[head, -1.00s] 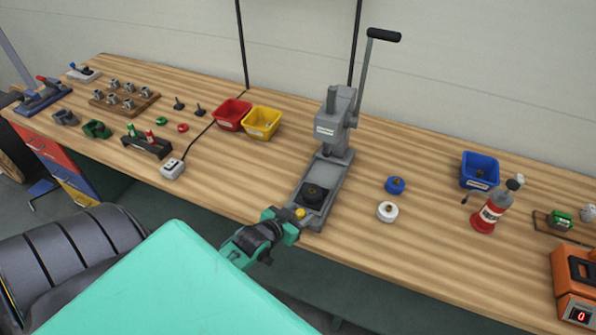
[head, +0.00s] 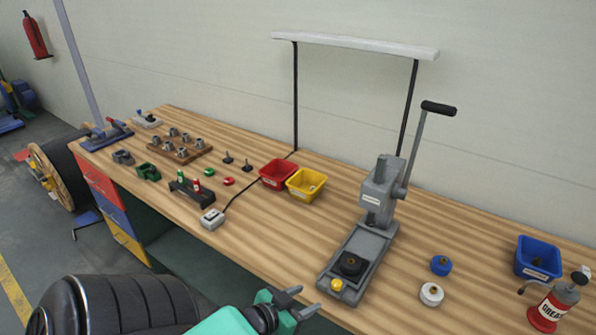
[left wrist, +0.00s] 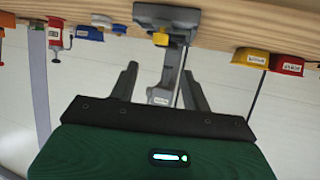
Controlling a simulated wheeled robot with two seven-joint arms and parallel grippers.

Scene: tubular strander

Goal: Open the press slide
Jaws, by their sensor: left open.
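The grey arbor press (head: 376,205) stands on the bench at centre right in the head view, its black-gripped lever (head: 421,140) pointing up. Its slide base (head: 350,264) runs toward the front edge and carries a black round part (head: 353,264). A yellow knob (head: 337,285) sits at the slide's front end. In the left wrist view the yellow knob (left wrist: 160,39) shows upside down, above and between the fingers. My left gripper (head: 301,301) is open and empty, just in front of the bench edge, left of the knob and apart from it. My right gripper is out of view.
Red (head: 278,174) and yellow (head: 306,184) bins stand left of the press. Blue (head: 441,265) and white (head: 431,294) round parts, a blue bin (head: 538,258) and a grease bottle (head: 553,305) stand to the right.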

